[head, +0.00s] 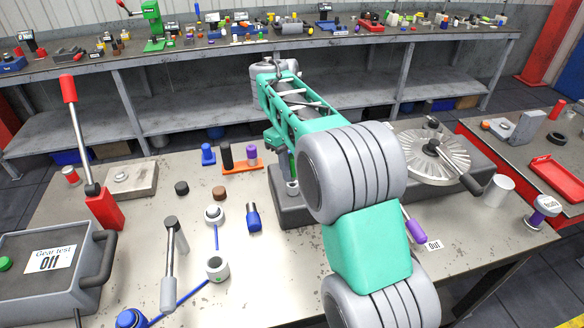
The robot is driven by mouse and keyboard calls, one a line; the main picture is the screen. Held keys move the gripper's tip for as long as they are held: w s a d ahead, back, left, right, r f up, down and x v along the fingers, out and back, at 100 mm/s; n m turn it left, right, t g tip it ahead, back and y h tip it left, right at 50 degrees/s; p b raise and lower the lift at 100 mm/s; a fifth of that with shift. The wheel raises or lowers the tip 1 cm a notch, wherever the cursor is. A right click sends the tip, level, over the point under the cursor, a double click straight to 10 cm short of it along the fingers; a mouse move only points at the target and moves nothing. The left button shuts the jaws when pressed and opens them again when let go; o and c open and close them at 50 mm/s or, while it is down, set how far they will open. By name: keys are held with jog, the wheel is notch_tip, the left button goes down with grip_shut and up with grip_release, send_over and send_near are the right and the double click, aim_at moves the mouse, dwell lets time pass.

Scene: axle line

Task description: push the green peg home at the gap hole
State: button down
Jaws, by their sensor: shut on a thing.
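My gripper (290,178) is partly in view behind my own forearm. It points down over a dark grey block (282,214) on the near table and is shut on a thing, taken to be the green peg. I cannot make out the peg apart from the gripper, as my forearm and the jaws cover it. The gap hole is not clearly visible, and I cannot tell how deep the peg sits.
An orange rack (237,168) with a black peg (226,155) and a purple peg (252,154) stands left of the block. A red-handled lever (85,150) rises at the left. A ribbed disc (437,154) lies to the right.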

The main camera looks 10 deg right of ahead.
jog(key=shift+f, duration=0.1)
jog(key=shift+f+b, duration=1.2)
jog(key=shift+b, duration=0.25)
jog(key=shift+f, duration=0.15)
jog(key=c, duration=1)
grip_release()
jog(key=shift+s, duration=0.15)
jog(key=shift+c, duration=0.2)
jog(key=shift+w+d+f, duration=0.1)
jog(key=shift+w+d, duration=0.05)
jog(key=shift+w, duration=0.05)
jog(key=shift+s, duration=0.1)
jog(key=r+p, duration=0.5)
jog(key=w+r+p, duration=0.1)
jog(key=r+p, duration=0.1)
jog(key=r, duration=0.1)
jog(key=shift+a, duration=0.4)
jog(key=shift+f, duration=0.1)
